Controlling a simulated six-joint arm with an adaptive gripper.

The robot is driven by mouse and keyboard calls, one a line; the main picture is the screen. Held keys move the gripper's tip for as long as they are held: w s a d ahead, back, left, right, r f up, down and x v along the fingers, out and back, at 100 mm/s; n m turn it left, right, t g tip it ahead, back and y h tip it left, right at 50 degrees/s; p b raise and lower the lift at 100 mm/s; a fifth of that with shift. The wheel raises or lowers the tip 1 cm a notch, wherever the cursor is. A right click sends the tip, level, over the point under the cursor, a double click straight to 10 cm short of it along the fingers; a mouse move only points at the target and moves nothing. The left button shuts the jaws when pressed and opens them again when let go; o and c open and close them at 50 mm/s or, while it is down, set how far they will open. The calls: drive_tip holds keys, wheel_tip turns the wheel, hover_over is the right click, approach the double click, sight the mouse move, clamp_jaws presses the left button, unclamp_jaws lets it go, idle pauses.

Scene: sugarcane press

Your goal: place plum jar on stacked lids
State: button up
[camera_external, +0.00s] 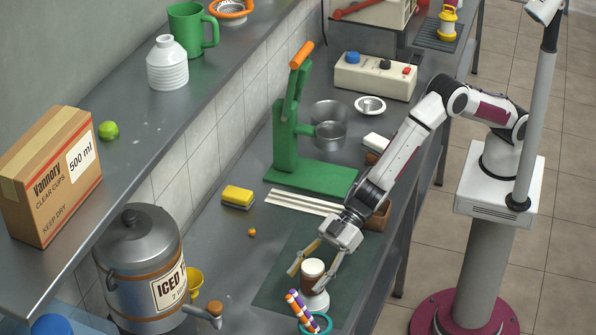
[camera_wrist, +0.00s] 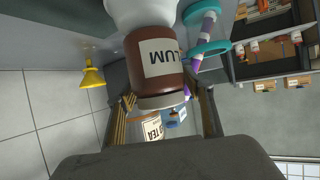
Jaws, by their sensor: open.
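The plum jar (camera_external: 312,274) is brown with a white label and stands upright on a white rounded base, which looks like the stacked lids (camera_external: 317,302). In the wrist view, the picture is inverted. The jar (camera_wrist: 156,68) shows its label reading "LUM", and the white lids (camera_wrist: 140,12) meet its bottom. My gripper (camera_external: 316,272) is open, with one finger on each side of the jar. In the wrist view, the fingers (camera_wrist: 165,118) flank the jar's top with gaps beside it. The lids' lower edge is partly hidden by striped straws in the external view.
Striped straws (camera_external: 298,304) and a teal ring (camera_external: 326,323) stand close beside the lids. A green press (camera_external: 310,176), pale sticks (camera_external: 302,202) and a yellow sponge (camera_external: 238,196) lie farther back. A metal iced tea urn (camera_external: 140,255) stands left. The dark mat has free room behind the jar.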

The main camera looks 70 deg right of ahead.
drive_tip(key=v, duration=0.7)
drive_tip(key=shift+s+d+r, duration=0.15)
drive_tip(key=shift+d+r, duration=0.05)
drive_tip(key=shift+d, duration=0.1)
idle(0.8)
